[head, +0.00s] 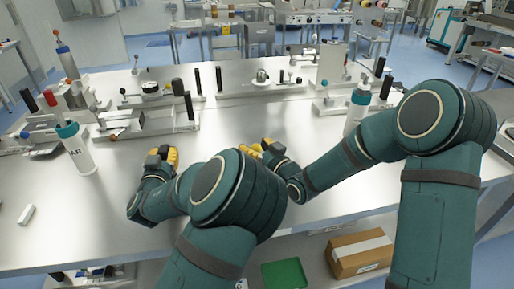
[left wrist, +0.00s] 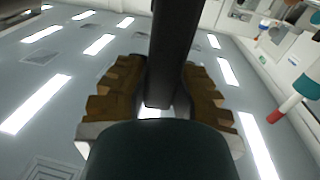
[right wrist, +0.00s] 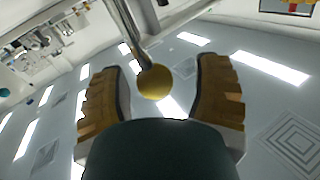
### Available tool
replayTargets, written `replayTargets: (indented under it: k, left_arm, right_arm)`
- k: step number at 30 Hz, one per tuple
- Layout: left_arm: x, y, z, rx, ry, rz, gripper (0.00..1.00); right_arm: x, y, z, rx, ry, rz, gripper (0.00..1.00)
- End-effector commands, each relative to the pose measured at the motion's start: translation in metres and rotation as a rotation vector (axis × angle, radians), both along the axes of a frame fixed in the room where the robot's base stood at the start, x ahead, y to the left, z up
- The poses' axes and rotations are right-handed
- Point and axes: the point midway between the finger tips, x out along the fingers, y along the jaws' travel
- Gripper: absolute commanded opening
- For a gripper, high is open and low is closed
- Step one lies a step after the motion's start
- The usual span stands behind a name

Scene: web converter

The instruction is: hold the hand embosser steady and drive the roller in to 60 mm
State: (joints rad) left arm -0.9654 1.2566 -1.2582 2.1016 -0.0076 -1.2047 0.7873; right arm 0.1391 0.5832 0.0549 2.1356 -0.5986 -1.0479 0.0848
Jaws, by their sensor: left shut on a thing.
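My left gripper (head: 166,156) is low over the front middle of the steel table. In the left wrist view, its yellow-brown fingers (left wrist: 158,100) are shut on a dark flat bar (left wrist: 168,55), which looks like a handle or post of the embosser. My right gripper (head: 260,147) is to its right, also low over the table. In the right wrist view, its fingers (right wrist: 162,95) are apart, with a brass ball knob (right wrist: 154,82) on a metal rod (right wrist: 130,30) between them and gaps on both sides. My arms hide much of the embosser, and I cannot make out the roller or any scale.
A bench fixture with a black upright post (head: 189,106) stands behind my left gripper. More fixtures line the back. A teal-capped bottle (head: 78,152) stands at left, another (head: 356,110) at right. A small white block (head: 26,213) lies front left. The left front table is mostly clear.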

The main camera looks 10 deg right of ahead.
Motion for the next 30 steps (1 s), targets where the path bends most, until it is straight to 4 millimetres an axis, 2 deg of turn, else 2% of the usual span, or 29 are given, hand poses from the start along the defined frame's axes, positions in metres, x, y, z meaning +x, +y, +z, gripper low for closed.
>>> replayTargets:
  k: [1, 7, 11, 24, 30]
  left_arm:
    - [-0.002, 0.001, -0.010, 0.004, 0.025, 0.003, 0.00]
    - [-0.002, 0.001, -0.010, 0.004, 0.025, 0.003, 0.00]
    - [-0.002, 0.001, -0.010, 0.004, 0.025, 0.004, 0.00]
    - [-0.002, 0.001, -0.010, 0.004, 0.025, 0.004, 0.00]
    - [-0.002, 0.001, -0.010, 0.004, 0.025, 0.003, 0.00]
  right_arm:
    - [0.000, -0.001, -0.001, -0.001, 0.001, -0.002, 0.63]
    - [0.000, -0.002, -0.002, 0.000, 0.003, -0.004, 0.63]
    - [-0.008, -0.007, -0.002, -0.001, 0.004, -0.005, 0.63]
    - [-0.083, -0.042, -0.001, 0.000, 0.001, -0.006, 0.63]
    - [-0.105, -0.052, -0.001, 0.000, 0.000, -0.004, 0.63]
